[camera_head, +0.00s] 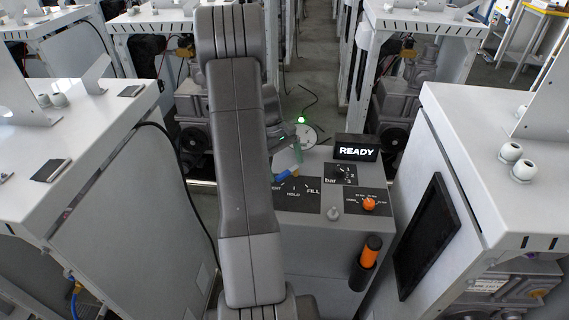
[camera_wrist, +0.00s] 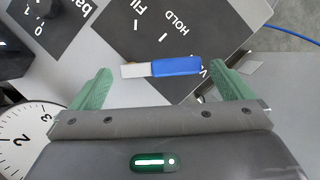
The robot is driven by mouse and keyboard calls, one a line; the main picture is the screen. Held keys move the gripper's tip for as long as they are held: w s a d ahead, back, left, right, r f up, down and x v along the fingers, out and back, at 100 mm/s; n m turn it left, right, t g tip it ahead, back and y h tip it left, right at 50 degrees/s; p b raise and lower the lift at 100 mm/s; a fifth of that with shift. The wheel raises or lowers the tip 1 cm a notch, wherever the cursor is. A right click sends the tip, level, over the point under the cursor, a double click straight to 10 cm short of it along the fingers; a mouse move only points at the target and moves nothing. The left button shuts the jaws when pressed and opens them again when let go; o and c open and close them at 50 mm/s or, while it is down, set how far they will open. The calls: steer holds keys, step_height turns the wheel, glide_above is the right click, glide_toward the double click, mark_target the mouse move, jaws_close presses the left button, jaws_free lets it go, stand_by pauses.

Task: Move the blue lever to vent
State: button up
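The blue lever (camera_wrist: 177,67) lies across the middle of the wrist view, with a pale section at its left end and its blue end to the right. The blue end is beside a label of which only a "V" shows, and the lever hides part of that area. HOLD and FILL are printed on the dark label plate (camera_wrist: 190,30). My gripper (camera_wrist: 161,68) is open, with one green finger on each side of the lever and a gap at both ends. In the head view the lever (camera_head: 287,175) shows small beside my arm, and my gripper (camera_head: 290,157) is partly hidden.
The dispenser top also holds a lit READY display (camera_head: 357,152), a bar knob (camera_head: 340,173), an orange knob (camera_head: 369,203) and a round gauge (camera_wrist: 22,138) close to my left finger. An orange-handled item (camera_head: 370,250) is on the front. White cabinets stand on both sides.

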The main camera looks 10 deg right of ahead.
steer(key=b+v, duration=0.1)
steer(key=v, duration=1.2)
steer(key=shift+w+r, duration=0.2)
steer(key=shift+r, duration=0.15)
steer(key=shift+a+f, duration=0.1)
steer(key=p+x, duration=0.1)
steer(key=x, duration=1.2)
steer(key=shift+s+f, duration=0.25)
steer(key=shift+f, duration=0.1)
